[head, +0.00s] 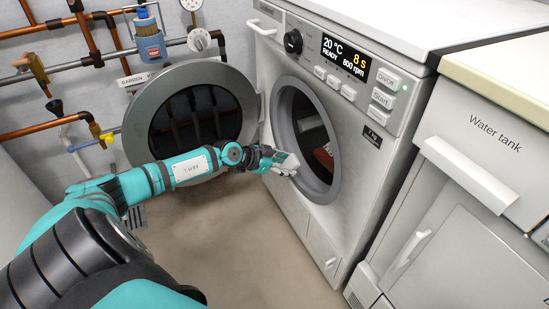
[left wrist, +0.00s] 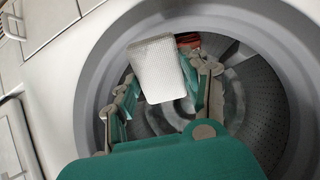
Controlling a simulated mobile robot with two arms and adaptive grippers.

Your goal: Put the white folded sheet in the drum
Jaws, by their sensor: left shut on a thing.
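The white folded sheet (left wrist: 158,70) is between the fingers of my left gripper (left wrist: 160,85), which is shut on it. In the head view my left gripper (head: 274,160) is at the washer's door opening, with the sheet (head: 287,165) at its tip. The drum (left wrist: 265,110) lies beyond the gripper in the left wrist view, grey and perforated. Its opening also shows in the head view (head: 308,115). Something red (head: 324,157) is inside the drum. The right gripper is not in view.
The round washer door (head: 245,92) stands open to the left. The washer's panel (head: 345,65) is above the opening. A water tank unit (head: 490,140) stands at the right. Copper pipes (head: 85,35) and valves line the wall at the left. The floor (head: 235,240) below is clear.

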